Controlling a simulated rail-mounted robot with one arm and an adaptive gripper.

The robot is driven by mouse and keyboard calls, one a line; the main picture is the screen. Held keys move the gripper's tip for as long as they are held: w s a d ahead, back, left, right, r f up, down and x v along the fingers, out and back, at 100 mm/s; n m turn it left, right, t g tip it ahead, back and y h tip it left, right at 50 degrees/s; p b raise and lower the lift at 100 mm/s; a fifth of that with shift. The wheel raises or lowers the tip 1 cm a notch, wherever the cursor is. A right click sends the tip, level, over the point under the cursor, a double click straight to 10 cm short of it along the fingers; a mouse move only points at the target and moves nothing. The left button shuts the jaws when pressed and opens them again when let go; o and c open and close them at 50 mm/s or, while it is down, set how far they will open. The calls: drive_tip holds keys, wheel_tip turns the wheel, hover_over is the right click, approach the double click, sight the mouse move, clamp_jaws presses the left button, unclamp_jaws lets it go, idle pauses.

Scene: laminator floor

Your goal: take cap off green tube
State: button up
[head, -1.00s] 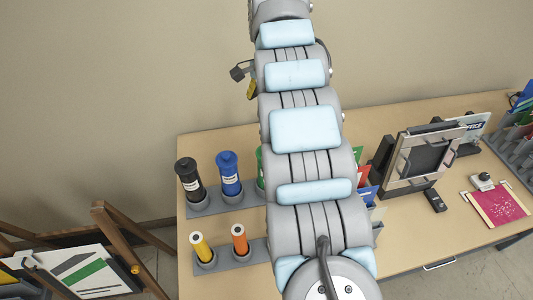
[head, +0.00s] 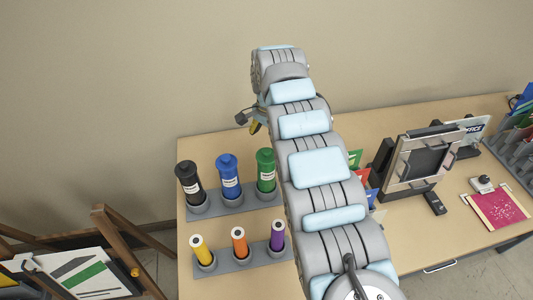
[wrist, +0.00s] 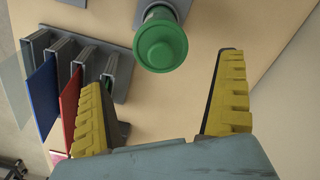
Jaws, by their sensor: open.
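The green tube (head: 266,172) stands upright in the right place of the back grey holder, with its cap (head: 265,155) on. In the wrist view the round green cap (wrist: 160,43) is seen from above, at the top middle. My gripper (wrist: 170,88) is open, its two yellow ridged fingers spread wide. The cap lies beyond the fingertips, up from the gap between them, and nothing is between the fingers. In the head view the gripper is mostly hidden behind my arm.
Black (head: 188,182) and blue (head: 229,175) tubes share the back holder (head: 229,202). Yellow, orange and purple rolls stand in a front holder (head: 240,262). In the wrist view, blue (wrist: 43,98) and red (wrist: 70,105) folders stand in a slotted rack left of my fingers. A framed press (head: 425,155) stands right.

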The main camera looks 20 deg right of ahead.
sight(267, 150)
drive_tip(key=shift+s+a+f+p, duration=0.1)
drive_tip(key=shift+a+f+p, duration=0.1)
drive_tip(key=shift+f, duration=1.2)
drive_tip(key=shift+a+f+p, duration=0.1)
drive_tip(key=shift+a+f, duration=0.1)
drive_tip(key=shift+f, duration=1.15)
drive_tip(key=c, duration=1)
